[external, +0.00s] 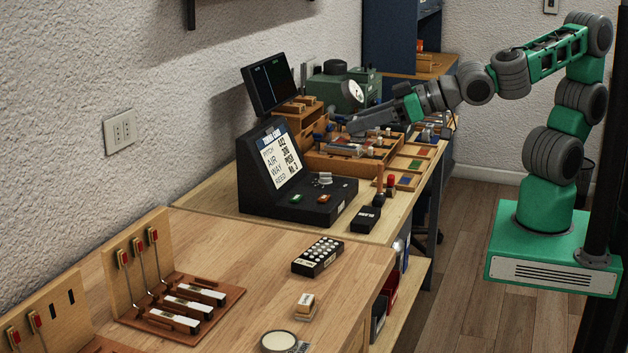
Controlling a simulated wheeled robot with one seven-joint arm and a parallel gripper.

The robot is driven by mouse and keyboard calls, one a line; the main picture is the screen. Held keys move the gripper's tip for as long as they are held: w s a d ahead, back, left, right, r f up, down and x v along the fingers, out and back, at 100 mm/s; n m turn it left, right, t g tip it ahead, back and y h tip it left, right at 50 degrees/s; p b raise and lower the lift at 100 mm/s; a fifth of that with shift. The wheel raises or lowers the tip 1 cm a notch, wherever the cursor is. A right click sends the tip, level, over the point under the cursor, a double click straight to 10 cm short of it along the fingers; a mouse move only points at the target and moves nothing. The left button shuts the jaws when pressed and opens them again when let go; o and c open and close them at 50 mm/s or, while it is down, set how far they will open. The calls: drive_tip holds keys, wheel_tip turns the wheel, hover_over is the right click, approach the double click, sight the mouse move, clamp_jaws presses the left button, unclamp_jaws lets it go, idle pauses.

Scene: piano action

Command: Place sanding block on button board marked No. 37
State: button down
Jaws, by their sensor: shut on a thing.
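My gripper (356,127) is over the far bench, above the wooden tool tray (335,162). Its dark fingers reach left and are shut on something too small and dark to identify. A small tan and cream block (305,305) lies on the near bench, far from my gripper; I cannot tell whether it is the sanding block. A brown board (222,290) with several white-topped bars lies on the near bench at left. No marking No. 37 is readable, so I cannot tell which piece is the button board.
A black console (262,190) with a lettered panel and a dark monitor (272,85) stand left of my gripper. A green machine (335,90) stands behind.

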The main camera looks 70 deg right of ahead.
drive_tip(key=s+d+f+n+y, duration=0.2)
drive_tip(key=s+f, duration=0.4)
drive_tip(key=f, duration=0.6)
drive_tip(key=p, duration=0.1)
hover_over(321, 252)
drive_tip(key=shift+g, duration=0.4)
wheel_tip(321, 252, down, 9)
drive_tip(key=shift+d+f, duration=0.1)
drive_tip(key=shift+f, duration=0.05)
wheel_tip(321, 252, down, 3)
drive_tip(key=shift+r+p, duration=0.15)
drive_tip(key=shift+p, duration=0.4)
drive_tip(key=shift+f+b, duration=0.4)
drive_tip(key=shift+f, duration=0.05)
drive_tip(key=c, duration=1)
unclamp_jaws()
drive_tip(key=shift+r, duration=0.1)
drive_tip(key=shift+o, duration=0.2)
